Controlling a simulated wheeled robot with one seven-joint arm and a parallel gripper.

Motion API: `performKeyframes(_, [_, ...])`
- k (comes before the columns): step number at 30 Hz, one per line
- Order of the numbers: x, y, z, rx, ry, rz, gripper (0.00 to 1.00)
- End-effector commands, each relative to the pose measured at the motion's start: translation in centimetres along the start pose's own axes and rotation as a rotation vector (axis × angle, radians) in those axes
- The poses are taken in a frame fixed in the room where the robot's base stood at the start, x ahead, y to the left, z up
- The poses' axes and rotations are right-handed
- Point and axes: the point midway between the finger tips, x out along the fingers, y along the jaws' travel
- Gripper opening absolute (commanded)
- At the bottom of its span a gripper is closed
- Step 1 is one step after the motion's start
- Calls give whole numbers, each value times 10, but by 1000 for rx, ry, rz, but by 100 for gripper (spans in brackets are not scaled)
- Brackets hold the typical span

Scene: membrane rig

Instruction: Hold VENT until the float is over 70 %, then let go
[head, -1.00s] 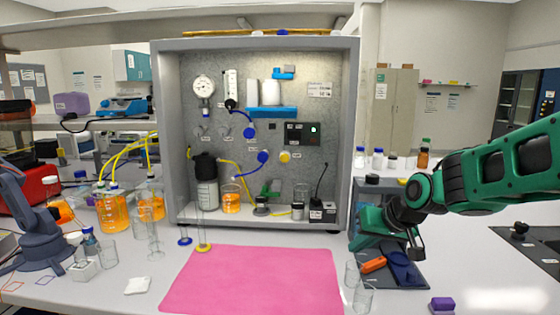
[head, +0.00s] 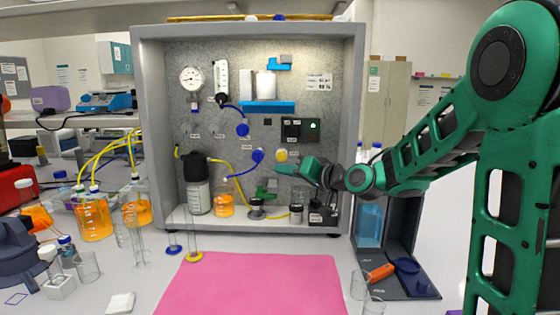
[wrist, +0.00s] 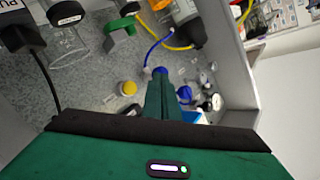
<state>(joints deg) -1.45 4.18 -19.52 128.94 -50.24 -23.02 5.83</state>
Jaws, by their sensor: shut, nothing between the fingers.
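A yellow round button (head: 281,155) sits on the rig's back panel, right of a blue knob (head: 257,156). The small labels cannot be read, so I cannot tell for sure which control is VENT. The yellow button also shows in the wrist view (wrist: 129,87). A clear upright float tube (head: 221,80) hangs at the panel's upper left; its float level is too small to read. My gripper (head: 278,169) is shut and empty, its tip just below the yellow button in the head view. In the wrist view its fingers (wrist: 161,76) point toward the blue knob; contact cannot be told.
A grey frame (head: 350,130) surrounds the panel. A round gauge (head: 191,79) is upper left. A pink mat (head: 255,285) lies in front.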

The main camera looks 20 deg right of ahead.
Motion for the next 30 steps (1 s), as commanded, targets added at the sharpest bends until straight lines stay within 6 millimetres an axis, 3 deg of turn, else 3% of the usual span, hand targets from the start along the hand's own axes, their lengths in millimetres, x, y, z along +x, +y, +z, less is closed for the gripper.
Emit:
performKeyframes(8, [8,4,-4,-2,-2,0,0])
performKeyframes(21, [45,32,-31,-2,-2,1,0])
performKeyframes(30, [60,42,-42,-2,-2,0,0])
